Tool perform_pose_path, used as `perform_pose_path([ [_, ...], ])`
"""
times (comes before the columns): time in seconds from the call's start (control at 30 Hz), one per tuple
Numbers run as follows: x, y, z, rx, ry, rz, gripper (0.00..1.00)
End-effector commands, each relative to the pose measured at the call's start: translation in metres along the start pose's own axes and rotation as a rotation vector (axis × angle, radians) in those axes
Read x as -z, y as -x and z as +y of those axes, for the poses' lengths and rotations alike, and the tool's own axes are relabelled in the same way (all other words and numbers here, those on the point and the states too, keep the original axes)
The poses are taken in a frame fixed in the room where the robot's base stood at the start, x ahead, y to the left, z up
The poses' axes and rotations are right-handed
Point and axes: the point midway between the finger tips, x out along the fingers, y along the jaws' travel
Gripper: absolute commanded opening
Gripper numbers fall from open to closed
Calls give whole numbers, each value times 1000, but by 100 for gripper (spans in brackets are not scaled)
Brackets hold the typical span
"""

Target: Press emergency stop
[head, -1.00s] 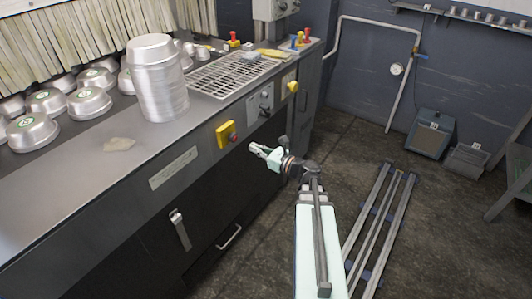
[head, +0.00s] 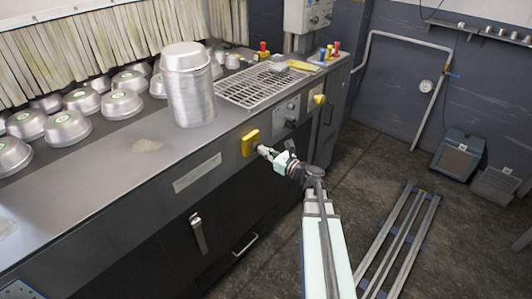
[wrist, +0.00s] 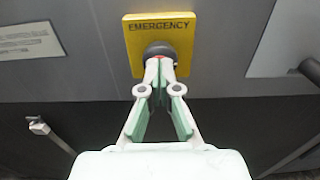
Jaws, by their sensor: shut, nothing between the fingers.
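The emergency stop is a yellow plate marked EMERGENCY (wrist: 160,24) on the front panel of the machine. It also shows in the head view (head: 249,142). Its round button (wrist: 158,47), dark with some red at the edge, sits low on the plate and is partly hidden by my fingertips. My gripper (wrist: 160,63) is shut and empty, its tips right in front of the button. In the head view my gripper (head: 263,150) reaches to the plate from the right. I cannot tell whether the tips touch the button.
A stack of metal pans (head: 188,90) stands on the steel counter (head: 95,180), with several pans behind it. A yellow knob (head: 319,99) sits further right on the panel. A handle (head: 198,234) projects below. Metal rails (head: 395,245) lie on the floor at right.

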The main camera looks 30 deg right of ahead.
Motion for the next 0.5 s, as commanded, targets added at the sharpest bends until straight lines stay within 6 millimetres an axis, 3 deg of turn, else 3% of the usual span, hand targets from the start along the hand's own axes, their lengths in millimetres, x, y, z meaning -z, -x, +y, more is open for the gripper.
perform_pose_path([
  [0.13, 0, -16, -1, -2, 0, -1, 0],
  [0.5, -2, -18, -2, -3, -1, -5, 0],
])
